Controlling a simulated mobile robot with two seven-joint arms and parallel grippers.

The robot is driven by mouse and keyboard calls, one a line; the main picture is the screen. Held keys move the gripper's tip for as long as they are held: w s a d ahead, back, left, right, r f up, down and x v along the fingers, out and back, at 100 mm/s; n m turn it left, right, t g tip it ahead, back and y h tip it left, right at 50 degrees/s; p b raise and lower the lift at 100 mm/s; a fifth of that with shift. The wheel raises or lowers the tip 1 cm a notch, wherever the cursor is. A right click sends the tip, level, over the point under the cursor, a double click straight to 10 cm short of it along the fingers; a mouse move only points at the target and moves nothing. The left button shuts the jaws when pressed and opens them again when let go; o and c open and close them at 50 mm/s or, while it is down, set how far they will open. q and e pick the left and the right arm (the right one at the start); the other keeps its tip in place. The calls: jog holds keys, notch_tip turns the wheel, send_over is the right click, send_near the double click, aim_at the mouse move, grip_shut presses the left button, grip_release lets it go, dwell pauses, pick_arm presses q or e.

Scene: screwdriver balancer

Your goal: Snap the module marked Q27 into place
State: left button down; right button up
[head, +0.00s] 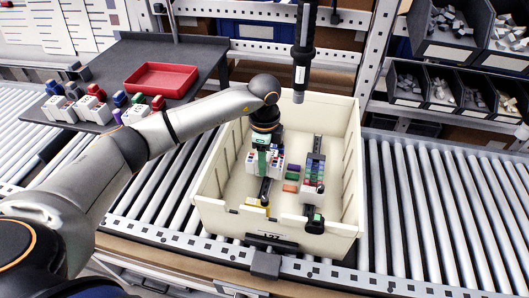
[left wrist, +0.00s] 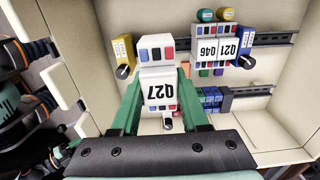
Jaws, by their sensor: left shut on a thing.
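The white module marked Q27 (left wrist: 160,90) is between the green fingers of my left gripper (left wrist: 160,118), which is shut on it. It has red and blue patches on its top. In the wrist view it covers part of the upper dark rail (left wrist: 262,40), between a yellow end block (left wrist: 123,50) and the white modules Q46 (left wrist: 206,50) and Q21 (left wrist: 228,48). I cannot tell whether Q27 touches the rail. In the head view my left gripper (head: 262,152) reaches down into the cream crate (head: 345,205).
A second rail (head: 312,212) with modules lies to the right in the crate; coloured blocks (head: 291,180) lie between the rails. A black hanging tool (head: 301,55) is over the crate's back. A red tray (head: 160,79) and modules (head: 95,103) are on the dark table at left.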

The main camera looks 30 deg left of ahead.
pick_arm(q)
jog(key=b, duration=0.5)
send_over(264, 194)
notch_tip(264, 194, down, 7)
jog(key=shift+r, duration=0.1)
jog(key=shift+f+b, duration=0.8)
jog(key=shift+f, duration=0.8)
jog(key=shift+f+b, duration=0.35)
jog(key=shift+f, duration=0.55)
dwell(0.3)
jog(key=shift+c, duration=1.6)
grip_release()
notch_tip(264, 194, up, 12)
jog(key=shift+r, duration=0.25)
